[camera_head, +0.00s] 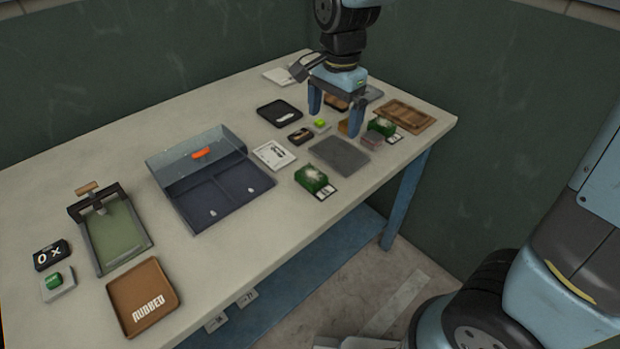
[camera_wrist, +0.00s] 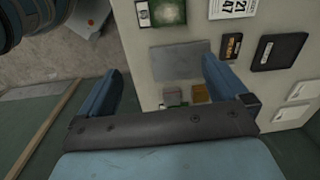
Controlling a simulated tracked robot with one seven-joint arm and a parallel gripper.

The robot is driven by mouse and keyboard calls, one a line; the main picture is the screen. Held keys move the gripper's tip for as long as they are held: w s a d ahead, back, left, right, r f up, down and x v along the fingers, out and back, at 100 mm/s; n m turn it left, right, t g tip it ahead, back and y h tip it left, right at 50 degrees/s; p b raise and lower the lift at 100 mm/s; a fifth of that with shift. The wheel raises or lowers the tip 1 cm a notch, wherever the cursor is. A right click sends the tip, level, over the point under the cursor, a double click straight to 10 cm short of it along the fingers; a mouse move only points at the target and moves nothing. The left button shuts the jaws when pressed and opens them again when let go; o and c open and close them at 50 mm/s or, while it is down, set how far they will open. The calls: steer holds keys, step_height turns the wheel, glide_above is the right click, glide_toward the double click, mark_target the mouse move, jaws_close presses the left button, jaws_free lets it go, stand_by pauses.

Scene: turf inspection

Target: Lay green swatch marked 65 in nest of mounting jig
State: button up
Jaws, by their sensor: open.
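Two green swatches with white tags lie on the table: a nearer green swatch (camera_head: 315,180) and a farther green swatch (camera_head: 382,127). The tag numbers are too small to read, so I cannot tell which is 65. The nearer one also shows at the top of the wrist view (camera_wrist: 168,12). A framed device (camera_head: 148,241) with a green bed and a wooden-handled crossbar stands at the left. I cannot tell whether it is the mounting jig. My gripper (camera_head: 334,124) is open and empty above the far part of the table, left of the farther swatch.
A flat grey plate (camera_head: 339,155) lies between the swatches; it shows in the wrist view (camera_wrist: 178,56). A clear-lidded two-part case (camera_head: 233,207) stands mid-table. A brown RUBBED tray (camera_head: 130,312), black tray (camera_head: 279,113) and wooden tray (camera_head: 405,115) lie around. Table between device and case is clear.

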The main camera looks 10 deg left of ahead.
steer(key=a+f, duration=0.3)
steer(key=a, duration=0.1)
glide_above(311, 174)
steer(key=shift+m, duration=0.3)
steer(key=f, duration=0.5)
steer(key=d+f, duration=0.1)
steer(key=f, duration=0.2)
steer(key=shift+f, duration=0.15)
steer(key=shift+a+f, duration=0.25)
steer(key=shift+f, duration=1)
steer(key=shift+a+f, duration=0.2)
steer(key=shift+f, duration=1.05)
steer(key=c, duration=1.1)
steer(key=shift+r, duration=0.1)
